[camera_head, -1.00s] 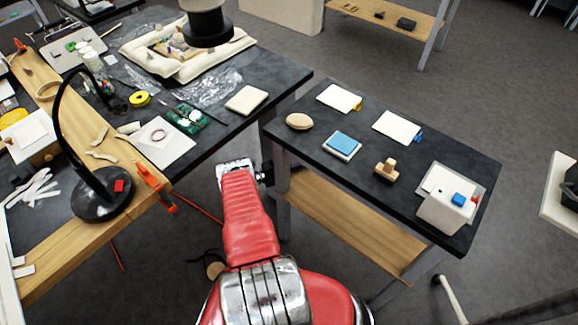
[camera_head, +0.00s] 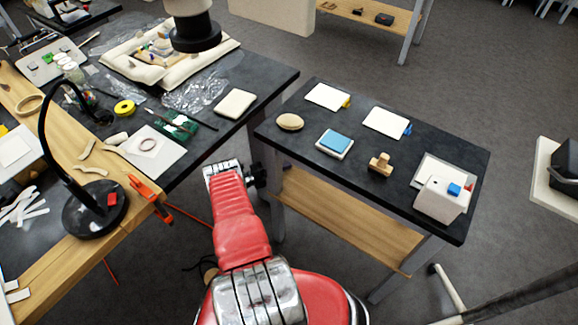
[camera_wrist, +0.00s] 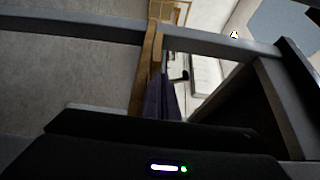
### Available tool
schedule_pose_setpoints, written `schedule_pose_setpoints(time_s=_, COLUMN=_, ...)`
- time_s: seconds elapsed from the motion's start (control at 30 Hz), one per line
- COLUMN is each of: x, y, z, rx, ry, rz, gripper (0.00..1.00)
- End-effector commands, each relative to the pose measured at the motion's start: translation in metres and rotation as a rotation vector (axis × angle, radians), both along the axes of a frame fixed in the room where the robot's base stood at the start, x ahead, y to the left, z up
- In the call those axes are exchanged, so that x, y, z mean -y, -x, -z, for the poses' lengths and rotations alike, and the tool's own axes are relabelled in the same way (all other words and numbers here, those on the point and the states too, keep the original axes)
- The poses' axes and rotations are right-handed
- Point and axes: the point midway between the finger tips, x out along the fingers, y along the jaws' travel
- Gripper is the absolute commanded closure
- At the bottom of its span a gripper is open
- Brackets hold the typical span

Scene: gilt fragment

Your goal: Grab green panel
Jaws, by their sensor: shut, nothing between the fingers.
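A green panel-like piece with dark parts (camera_head: 176,126) lies on the dark left workbench (camera_head: 262,78), by the white sheet with a ring. Its details are too small to tell. My gripper (camera_head: 258,174) shows as a small black shape at the end of my red arm, in the gap beside the right table. It is low, near and below the tabletop edge, and apart from the green piece. It is shut and empty. The wrist view shows a black housing with a small light, and table framework beyond; no green piece is in it.
The right dark table (camera_head: 290,150) holds white cards, a blue-topped pad (camera_head: 334,143), a wooden stamp (camera_head: 380,163) and a white box (camera_head: 442,198). A black lamp (camera_head: 90,208) and orange clamp (camera_head: 146,190) stand at left. A beige pad (camera_head: 235,104) lies near the bench corner.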

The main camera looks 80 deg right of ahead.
Motion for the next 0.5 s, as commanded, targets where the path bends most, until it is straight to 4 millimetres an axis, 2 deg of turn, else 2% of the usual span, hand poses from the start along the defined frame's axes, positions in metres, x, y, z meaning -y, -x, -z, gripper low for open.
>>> schedule_pose_setpoints(time_s=0.5, x=-0.050, y=-0.067, z=0.001, rx=-0.001, ry=0.001, rz=0.004, gripper=1.00)
